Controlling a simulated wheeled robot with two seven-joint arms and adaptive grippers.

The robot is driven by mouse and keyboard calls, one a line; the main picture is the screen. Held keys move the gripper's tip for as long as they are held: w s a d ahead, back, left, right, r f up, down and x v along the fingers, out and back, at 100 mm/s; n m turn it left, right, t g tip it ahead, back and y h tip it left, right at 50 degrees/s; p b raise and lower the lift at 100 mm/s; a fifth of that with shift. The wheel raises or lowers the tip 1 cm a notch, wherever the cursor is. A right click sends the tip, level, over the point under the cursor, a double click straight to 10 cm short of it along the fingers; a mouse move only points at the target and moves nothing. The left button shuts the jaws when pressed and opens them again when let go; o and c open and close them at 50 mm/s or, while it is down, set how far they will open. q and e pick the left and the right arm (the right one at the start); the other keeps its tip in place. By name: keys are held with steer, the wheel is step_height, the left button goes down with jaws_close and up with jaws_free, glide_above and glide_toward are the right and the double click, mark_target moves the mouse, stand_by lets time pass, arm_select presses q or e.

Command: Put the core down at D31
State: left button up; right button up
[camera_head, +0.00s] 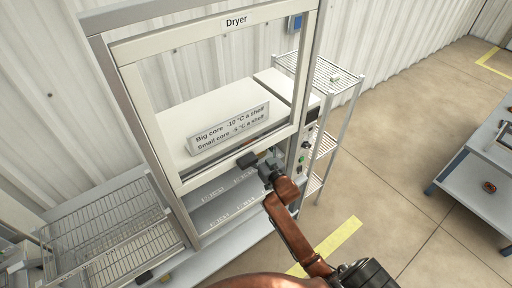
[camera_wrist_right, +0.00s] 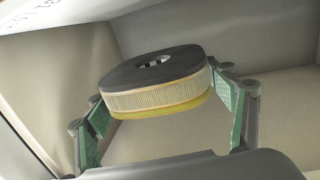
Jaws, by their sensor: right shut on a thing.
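The core (camera_wrist_right: 155,97) is a short round coil with a dark grey top, a pale ribbed band and a yellow lower layer. My right gripper (camera_wrist_right: 160,105) is shut on it, with green pads against both sides. In the head view my right gripper (camera_head: 266,168) is at the dryer's (camera_head: 236,21) front opening, below the window's lower bar; the core is hidden there. Shelf boards (camera_head: 228,208) with small white markings show in the opening, too small to read. I cannot tell which spot is D31. My left gripper is not in view.
A sign about big and small cores (camera_head: 230,128) shows behind the window. A dark handle (camera_head: 247,159) sits on the bar close to my gripper. A wire rack (camera_head: 105,235) stands left, a wire shelf unit (camera_head: 325,75) right. A bench (camera_head: 480,190) is far right.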

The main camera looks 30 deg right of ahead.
steer(key=w+d, duration=0.2)
steer(key=w+d+f, duration=0.1)
steer(key=w+d, duration=0.1)
steer(key=w, duration=0.1)
steer(key=shift+w+d+f+b, duration=0.1)
steer(key=shift+d+f+b, duration=0.05)
steer(key=shift+b, duration=0.15)
steer(key=shift+f+b, duration=0.35)
steer(key=shift+f, duration=2.15)
steer(key=shift+w+d+f, duration=0.1)
steer(key=shift+w+f, duration=0.05)
steer(key=shift+f, duration=0.05)
steer(key=shift+f, duration=0.1)
steer(key=o, duration=2)
steer(key=shift+f, duration=0.15)
steer(key=shift+o, duration=0.2)
steer(key=s+p, duration=0.1)
steer(key=s, duration=1.1)
steer(key=shift+a+r, duration=0.3)
steer(key=shift+r, duration=0.1)
